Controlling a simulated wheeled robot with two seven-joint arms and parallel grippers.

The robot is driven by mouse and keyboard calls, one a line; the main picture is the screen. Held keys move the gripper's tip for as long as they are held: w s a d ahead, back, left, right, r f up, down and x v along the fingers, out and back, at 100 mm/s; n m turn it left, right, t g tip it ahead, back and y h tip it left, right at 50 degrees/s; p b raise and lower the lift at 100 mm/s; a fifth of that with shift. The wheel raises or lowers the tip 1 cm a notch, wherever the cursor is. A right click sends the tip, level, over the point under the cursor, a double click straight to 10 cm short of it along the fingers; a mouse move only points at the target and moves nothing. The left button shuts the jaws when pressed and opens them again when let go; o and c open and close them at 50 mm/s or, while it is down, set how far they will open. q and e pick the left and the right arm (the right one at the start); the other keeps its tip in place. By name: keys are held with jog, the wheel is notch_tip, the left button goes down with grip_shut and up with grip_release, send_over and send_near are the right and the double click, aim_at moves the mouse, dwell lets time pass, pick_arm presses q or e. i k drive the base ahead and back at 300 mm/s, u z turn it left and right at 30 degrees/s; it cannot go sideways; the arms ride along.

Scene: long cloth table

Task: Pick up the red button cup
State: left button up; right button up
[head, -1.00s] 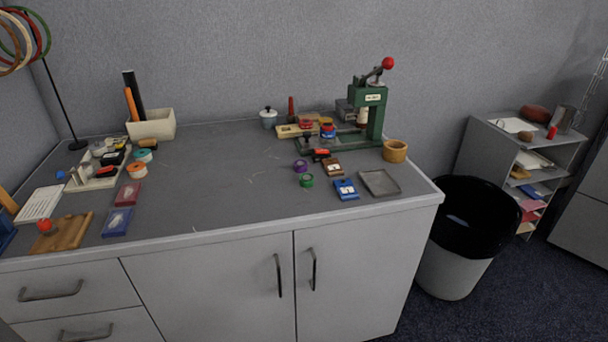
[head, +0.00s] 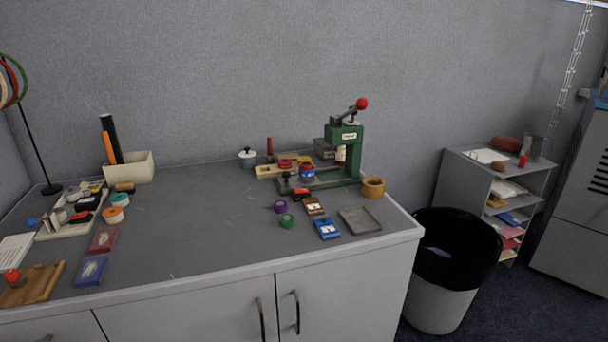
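A small round red piece (head: 285,163), which looks like the red button cup, sits at a pale wooden holder (head: 265,172) towards the back of the table. It is too small to make out its inside. A blue and red round piece (head: 307,171) is just right of it, by the base of a green hand press (head: 345,158) with a red knob. Neither of my grippers is in view.
A grey square tray (head: 360,220), a wooden cup (head: 373,188), a blue box (head: 327,229) and purple (head: 281,207) and green (head: 287,221) rolls lie near the press. The table's middle is clear. A black-lined bin (head: 445,260) stands right of the table.

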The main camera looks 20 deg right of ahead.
aim_at(305, 166)
jog(key=u, duration=0.4)
jog(key=k, duration=0.3)
jog(key=z, duration=0.85)
jog(key=i, duration=0.95)
jog(key=u, duration=1)
